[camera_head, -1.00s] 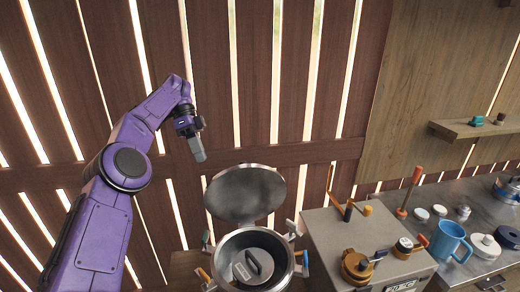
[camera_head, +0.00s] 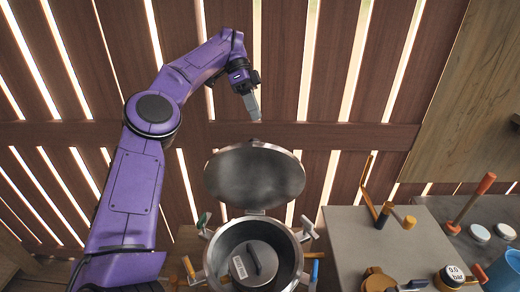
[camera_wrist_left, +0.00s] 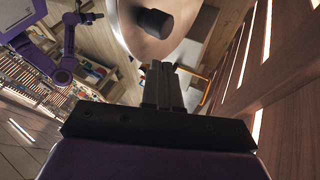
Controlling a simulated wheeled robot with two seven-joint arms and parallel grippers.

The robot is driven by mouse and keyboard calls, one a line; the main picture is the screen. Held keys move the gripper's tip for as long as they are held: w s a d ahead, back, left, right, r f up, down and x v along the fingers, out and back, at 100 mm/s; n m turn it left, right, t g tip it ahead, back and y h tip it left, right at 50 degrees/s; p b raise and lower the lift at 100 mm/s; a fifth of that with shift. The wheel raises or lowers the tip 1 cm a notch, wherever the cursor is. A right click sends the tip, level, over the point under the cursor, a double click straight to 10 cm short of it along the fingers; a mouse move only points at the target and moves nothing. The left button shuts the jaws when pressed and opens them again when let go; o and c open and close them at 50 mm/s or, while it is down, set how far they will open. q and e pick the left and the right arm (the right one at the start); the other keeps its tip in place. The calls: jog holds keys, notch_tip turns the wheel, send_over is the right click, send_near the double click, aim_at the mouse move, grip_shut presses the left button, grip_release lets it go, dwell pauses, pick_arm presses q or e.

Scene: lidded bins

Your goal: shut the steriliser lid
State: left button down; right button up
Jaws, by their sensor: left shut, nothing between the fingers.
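The steriliser (camera_head: 224,250) is a round steel pot at the bottom of the head view. Its round grey lid (camera_head: 254,178) stands open and tilted up at the pot's back edge, inner face toward me. In the left wrist view the lid's shiny outer face (camera_wrist_left: 128,22) shows with a black knob (camera_wrist_left: 155,22). My left gripper (camera_head: 255,117) is shut and empty, just above the lid's top edge and apart from it in the picture. Its fingers (camera_wrist_left: 165,72) also show in the wrist view, close to the lid's rim. My right gripper (camera_wrist_left: 92,17) is small and unclear there.
Coloured clamp handles (camera_head: 310,227) stick out around the rim. A grey box (camera_head: 350,240) with levers and knobs stands close on the right. A slatted wooden wall (camera_head: 300,70) is behind.

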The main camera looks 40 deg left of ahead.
pick_arm(q)
jog(key=s+d+f, duration=0.1)
jog(key=s+d+f+b, duration=0.1)
jog(key=d, duration=0.1)
jog(key=s+d+f+b, duration=0.1)
jog(key=d+f, duration=0.1)
jog(key=shift+d+f, duration=0.1)
jog(key=shift+w+d+f, duration=0.1)
jog(key=shift+w+f, duration=0.05)
pick_arm(e)
jog(key=f, duration=0.3)
jog(key=shift+w+d+f, duration=0.1)
jog(key=shift+w+f, duration=0.15)
jog(key=shift+f, duration=0.05)
